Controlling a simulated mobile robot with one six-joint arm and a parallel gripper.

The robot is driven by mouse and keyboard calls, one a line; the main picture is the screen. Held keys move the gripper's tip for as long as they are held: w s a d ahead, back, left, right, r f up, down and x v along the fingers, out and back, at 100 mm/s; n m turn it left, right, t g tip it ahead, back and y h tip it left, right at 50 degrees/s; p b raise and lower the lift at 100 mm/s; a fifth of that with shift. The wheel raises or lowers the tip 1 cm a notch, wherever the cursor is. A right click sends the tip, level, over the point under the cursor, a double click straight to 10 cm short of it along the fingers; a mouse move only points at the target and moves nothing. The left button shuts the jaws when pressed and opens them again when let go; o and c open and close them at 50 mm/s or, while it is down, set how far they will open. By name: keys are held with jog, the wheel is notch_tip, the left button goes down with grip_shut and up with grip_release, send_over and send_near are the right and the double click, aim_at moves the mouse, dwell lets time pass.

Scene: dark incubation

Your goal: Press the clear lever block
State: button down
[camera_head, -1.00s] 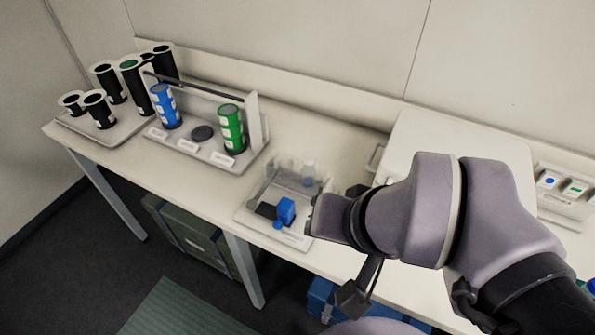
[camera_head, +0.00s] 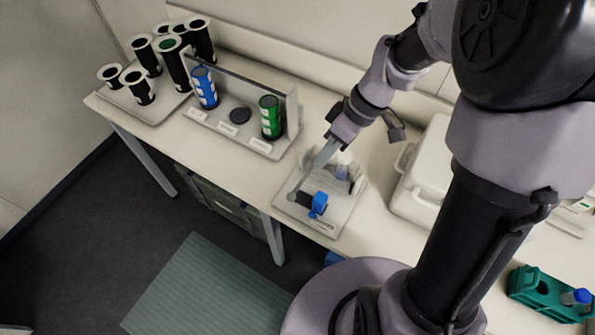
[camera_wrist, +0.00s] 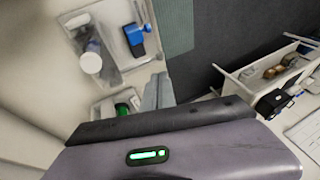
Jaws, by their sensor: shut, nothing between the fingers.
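The lever station is a pale tray (camera_head: 325,224) on the bench in the head view. On it sits a blue block (camera_head: 319,204) with a dark part beside it. A slim grey arm with a round knob (camera_head: 293,195) stands at the tray's left side. A clear bottle stands at the tray's back, partly hidden by my gripper. My gripper (camera_head: 319,164) is shut and empty, pointing down over the tray's back left. Contact with the lever cannot be told. The wrist view shows the fingers (camera_wrist: 159,90), the blue block (camera_wrist: 137,34) and the clear bottle (camera_wrist: 92,62).
A rack with a blue cylinder (camera_head: 204,88) and a green cylinder (camera_head: 270,117) stands left of the tray. Several black tubes (camera_head: 173,62) stand farther left. A white box (camera_head: 425,175) is close on the right. A green rack (camera_head: 540,294) is at lower right.

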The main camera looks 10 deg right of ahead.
aim_at(293, 194)
jog(key=b+x, duration=0.3)
jog(key=x, duration=1.1)
jog(key=shift+b, duration=0.3)
